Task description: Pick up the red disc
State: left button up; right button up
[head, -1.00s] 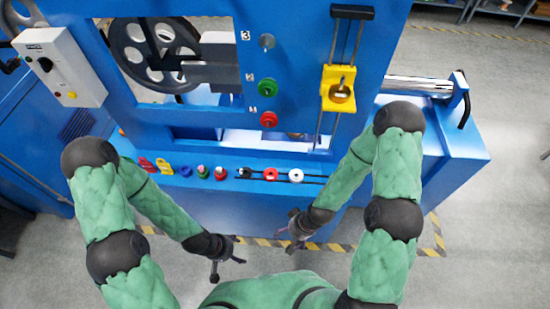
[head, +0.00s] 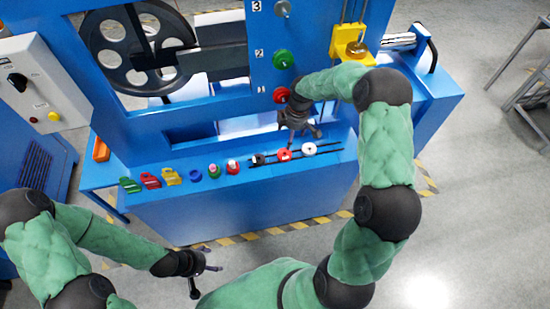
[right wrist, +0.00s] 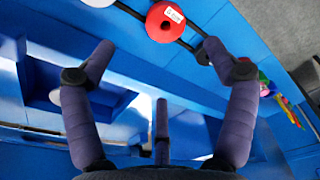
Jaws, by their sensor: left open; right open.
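A red disc (head: 284,154) with a white label lies on the dark rails of the blue ledge, between a white disc (head: 309,149) and a black disc (head: 259,159). In the right wrist view the red disc (right wrist: 165,22) is at the top, beyond and between the spread fingers. My right gripper (head: 299,134) is open and empty, just above and behind the disc, apart from it. It also shows open in the right wrist view (right wrist: 158,52). My left gripper (head: 206,279) is open and empty, low in front of the blue machine.
A red knob (head: 281,95) and a green knob (head: 283,60) stick out of the upright blue panel close to my right arm. A yellow holder (head: 349,43) is right of them. Several small coloured parts line the ledge left of the discs.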

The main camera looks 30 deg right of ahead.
jog(key=b, duration=0.2)
send_over(285, 152)
jog(key=f, duration=0.5)
jog(key=shift+s+d+f, duration=0.35)
jog(key=f+b, duration=0.1)
jog(key=f, duration=0.1)
jog(key=a+f+b, duration=0.1)
jog(key=f, duration=0.2)
jog(key=shift+a, duration=0.1)
jog(key=shift+r, duration=0.1)
jog(key=c, duration=1.6)
jog(key=shift+c, duration=0.2)
jog(key=shift+r, duration=0.1)
